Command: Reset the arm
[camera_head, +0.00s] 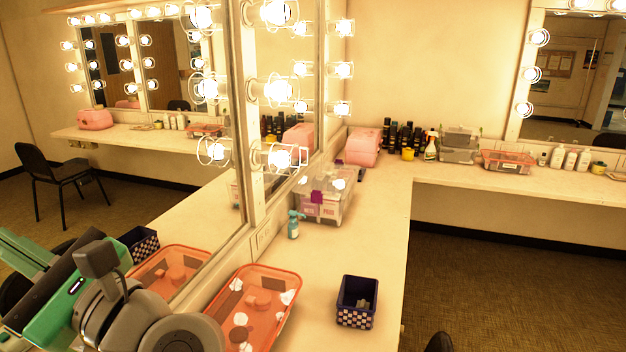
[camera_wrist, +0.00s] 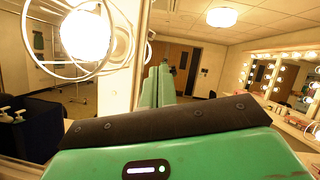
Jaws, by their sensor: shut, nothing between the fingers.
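My gripper (camera_head: 22,258) is at the lower left of the head view, low in front of the mirror. Its green hand, dark bar and long green fingers point toward the left edge, and part of it runs out of the frame. In the wrist view my gripper (camera_wrist: 158,80) shows beyond the dark bar, its two green fingers close together, shut and empty. They point toward a mirrored or open room with a door. My grey wrist joint is beside the orange tray (camera_head: 290,315) in the head view and hides its left corner.
A lit mirror frame (camera_head: 240,120) stands close to my arm. A dark checkered bin (camera_head: 356,303), a teal bottle (camera_head: 294,226) and a clear case (camera_head: 325,205) stand on the counter (camera_head: 330,255). The counter's middle has bare room. A bulb (camera_wrist: 85,35) is near my wrist camera.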

